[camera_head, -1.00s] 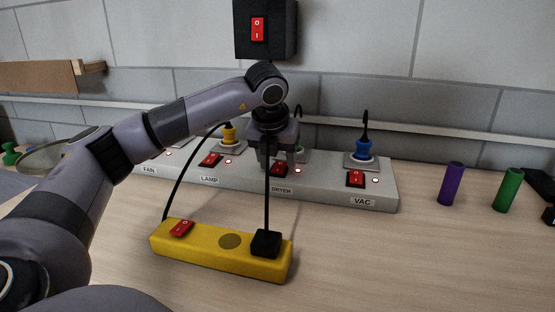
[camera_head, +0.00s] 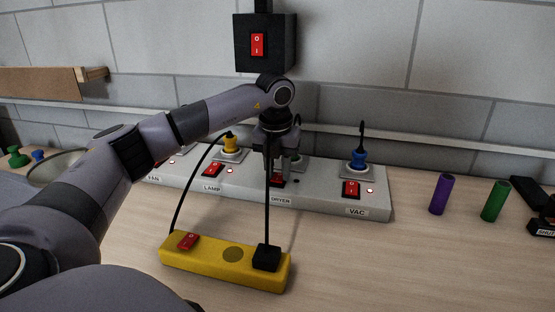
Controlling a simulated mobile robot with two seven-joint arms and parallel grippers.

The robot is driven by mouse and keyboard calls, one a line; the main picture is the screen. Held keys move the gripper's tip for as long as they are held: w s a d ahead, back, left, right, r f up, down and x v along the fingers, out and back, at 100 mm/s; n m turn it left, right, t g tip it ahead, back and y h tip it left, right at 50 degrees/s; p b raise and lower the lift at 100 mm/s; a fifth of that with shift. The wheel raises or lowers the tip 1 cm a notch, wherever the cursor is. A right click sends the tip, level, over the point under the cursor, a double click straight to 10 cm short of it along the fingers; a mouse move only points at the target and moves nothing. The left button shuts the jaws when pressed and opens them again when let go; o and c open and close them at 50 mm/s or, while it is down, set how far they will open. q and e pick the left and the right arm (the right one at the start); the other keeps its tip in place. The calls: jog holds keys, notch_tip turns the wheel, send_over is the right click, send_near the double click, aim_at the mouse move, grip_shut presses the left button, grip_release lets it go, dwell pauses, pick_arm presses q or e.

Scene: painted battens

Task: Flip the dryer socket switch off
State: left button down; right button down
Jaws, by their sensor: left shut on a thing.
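The dryer socket switch (camera_head: 278,181) is a small red rocker on the long grey socket strip (camera_head: 325,203), above the DRYER label (camera_head: 281,201). My left gripper (camera_head: 275,170) points down over it. Its fingers are shut at the rocker and hide part of it, so I cannot read its position. The small lamp (camera_head: 296,181) beside it looks dark. The dryer socket behind is partly hidden by the gripper. My right gripper is not in view.
The lamp switch (camera_head: 213,170) and vac switch (camera_head: 351,189) flank it; the vac lamp is lit. A yellow power strip (camera_head: 210,259) with cables lies in front. A black wall box (camera_head: 265,42) hangs above. Purple (camera_head: 441,194) and green (camera_head: 495,201) cylinders stand right.

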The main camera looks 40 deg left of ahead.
aim_at(276, 180)
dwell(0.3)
pick_arm(q)
jog(key=c, duration=0.8)
grip_release()
jog(key=shift+c, duration=0.2)
jog(key=shift+r, duration=0.1)
jog(key=r, duration=0.7)
jog(key=shift+s+d, duration=0.2)
jog(key=shift+s, duration=0.2)
jog(key=shift+s+f, duration=0.1)
